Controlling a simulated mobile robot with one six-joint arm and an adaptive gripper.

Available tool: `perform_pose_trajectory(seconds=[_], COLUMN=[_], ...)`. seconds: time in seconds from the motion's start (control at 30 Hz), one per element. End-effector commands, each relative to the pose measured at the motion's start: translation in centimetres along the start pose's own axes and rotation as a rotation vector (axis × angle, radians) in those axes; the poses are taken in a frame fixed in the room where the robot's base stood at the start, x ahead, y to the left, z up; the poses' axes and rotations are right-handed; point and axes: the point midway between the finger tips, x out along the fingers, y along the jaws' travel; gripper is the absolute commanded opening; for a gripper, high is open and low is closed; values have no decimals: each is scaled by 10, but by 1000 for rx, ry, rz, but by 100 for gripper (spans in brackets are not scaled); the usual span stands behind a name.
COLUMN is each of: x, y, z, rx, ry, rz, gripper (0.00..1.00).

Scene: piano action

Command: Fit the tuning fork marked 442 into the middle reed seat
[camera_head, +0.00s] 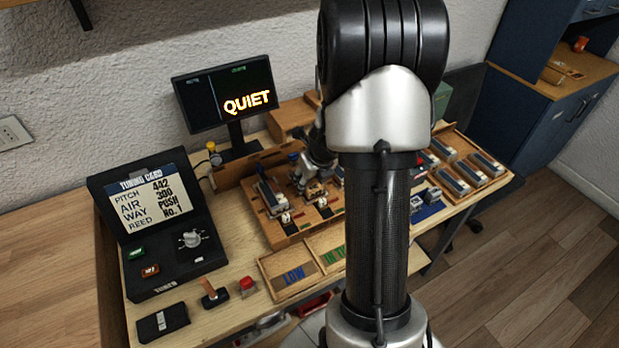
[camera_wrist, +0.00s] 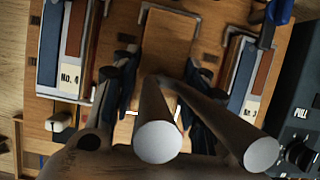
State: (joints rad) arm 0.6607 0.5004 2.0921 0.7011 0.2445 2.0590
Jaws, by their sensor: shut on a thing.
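My gripper (camera_wrist: 160,92) is shut on a grey-brown two-pronged thing, which looks like the tuning fork (camera_wrist: 156,120). Its pale round prong ends face the wrist camera; no 442 mark shows. Below it is the bare wooden middle seat (camera_wrist: 170,35) with metal corner edges, between two filled seats. The left reed block (camera_wrist: 72,50) reads No. 4; the right block's label (camera_wrist: 252,105) is hard to read. The fork's lower end is hidden, so I cannot tell whether it touches the seat. In the head view my gripper (camera_head: 316,176) is over the wooden reed rack (camera_head: 272,232), partly behind my arm.
A screen (camera_head: 226,95) reads QUIET. The tuning card (camera_head: 152,197) reads pitch 442, air 300, way PUSH, reed No. 1. A tray marked LOW (camera_head: 292,275) lies in front of the rack. A dark PULL box (camera_wrist: 300,130) stands close on the right in the wrist view.

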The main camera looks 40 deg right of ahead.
Motion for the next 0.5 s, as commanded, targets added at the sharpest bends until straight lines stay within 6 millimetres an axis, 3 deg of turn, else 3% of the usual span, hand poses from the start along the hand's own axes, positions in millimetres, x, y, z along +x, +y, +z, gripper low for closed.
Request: perform_pose_trajectory(seconds=[0.3,0.33,0.5], x=[0,0,0], y=[0,0,0], z=[0,0,0], rx=[1,1,1], ry=[-1,-1,-1], rz=[-1,-1,0], gripper=[10,43,54])
